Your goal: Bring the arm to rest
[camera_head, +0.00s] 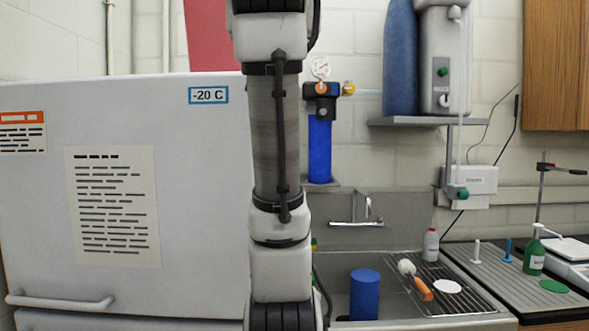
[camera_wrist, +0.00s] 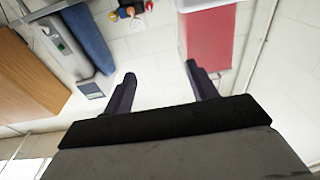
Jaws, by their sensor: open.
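My arm stands upright in the middle of the head view, in front of the right side of the white freezer (camera_head: 200,200). My gripper (camera_wrist: 158,80) shows in the wrist view with its two dark fingers spread apart and nothing between them. It points toward the pale block wall, with a red panel (camera_wrist: 208,40) beyond the right finger. The gripper itself is out of the head view.
A sink with a blue cylinder (camera_head: 364,295) and a wire rack (camera_head: 455,291) lies right of my arm. A blue filter (camera_head: 320,150) hangs behind. A wooden cabinet (camera_head: 557,65) is at the upper right. A green bottle (camera_head: 534,256) stands on the right counter.

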